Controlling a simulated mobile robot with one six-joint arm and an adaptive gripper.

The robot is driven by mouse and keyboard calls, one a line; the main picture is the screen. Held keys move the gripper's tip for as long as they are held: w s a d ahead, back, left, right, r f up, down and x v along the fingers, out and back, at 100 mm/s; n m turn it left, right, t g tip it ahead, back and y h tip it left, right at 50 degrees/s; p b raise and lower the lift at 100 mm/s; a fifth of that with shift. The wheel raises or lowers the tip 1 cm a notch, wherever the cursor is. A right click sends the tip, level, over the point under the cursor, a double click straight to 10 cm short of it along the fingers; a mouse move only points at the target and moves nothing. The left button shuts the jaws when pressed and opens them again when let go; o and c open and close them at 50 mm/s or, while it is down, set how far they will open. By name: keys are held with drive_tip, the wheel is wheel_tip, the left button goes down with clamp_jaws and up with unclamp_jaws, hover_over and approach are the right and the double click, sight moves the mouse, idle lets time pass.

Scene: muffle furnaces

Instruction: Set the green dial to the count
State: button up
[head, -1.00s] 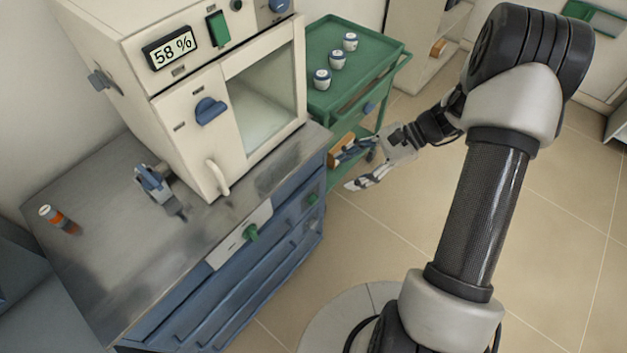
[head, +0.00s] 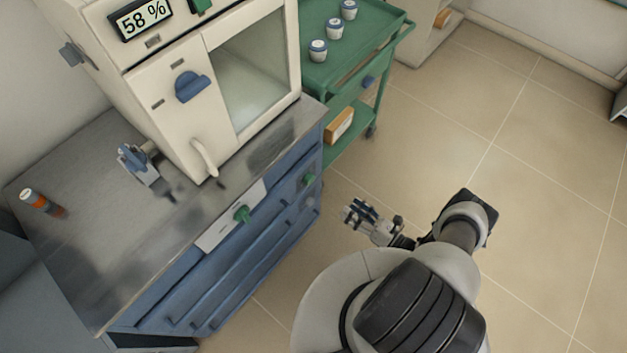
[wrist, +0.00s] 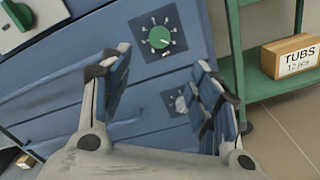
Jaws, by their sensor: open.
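The green dial (wrist: 159,37) sits on a dark square plate with white tick marks on the blue cabinet front, near the top middle of the wrist view. It shows small in the head view (head: 309,180), near the cabinet's right end. My gripper (wrist: 162,68) is open and empty, its blue-padded fingers on either side of the dial in the picture; in the head view my gripper (head: 360,216) is apart from the cabinet. The dial's exact setting is too small to read.
A grey dial (wrist: 180,101) is below the green one. Another green knob (head: 242,214) is on a white panel. A box labelled "TUBS 12 pcs" (wrist: 292,56) lies on the cart's lower shelf. The furnace display (head: 140,18) reads 58 %.

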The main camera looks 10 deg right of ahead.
sight(312, 181)
drive_tip(key=x, duration=1.7)
drive_tip(key=shift+a, duration=0.1)
drive_tip(key=shift+c, duration=0.3)
drive_tip(key=c, duration=1)
